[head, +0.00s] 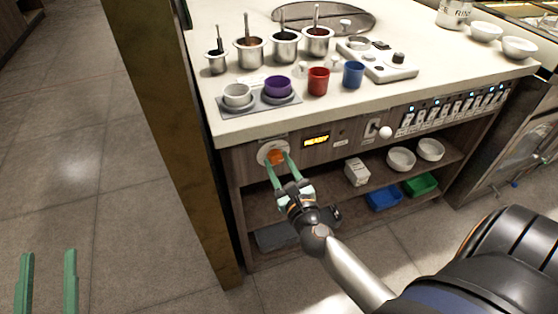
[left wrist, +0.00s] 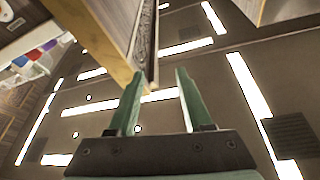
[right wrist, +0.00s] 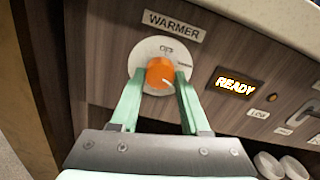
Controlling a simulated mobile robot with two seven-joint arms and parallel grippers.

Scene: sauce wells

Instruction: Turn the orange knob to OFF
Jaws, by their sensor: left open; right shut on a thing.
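The orange knob (right wrist: 160,74) sits on a round white dial plate on the wood-grain counter front, under a label reading WARMER. OFF is marked at the top of the plate. The knob also shows in the head view (head: 275,157). A light mark on the knob points toward its lower right in the right wrist view. My right gripper (right wrist: 156,88) is shut on the knob, one green finger on each side of it. My left gripper (head: 47,255) is open and empty, low at the left over the floor; its fingers also show in the left wrist view (left wrist: 158,85).
A lit READY display (right wrist: 236,86) is right of the knob. The counter (head: 235,130) above holds a white and a purple cup, red and blue cups, and several metal pots. The shelf below holds white bowls (head: 401,159) and blue and green trays. A wooden post (head: 165,120) stands left.

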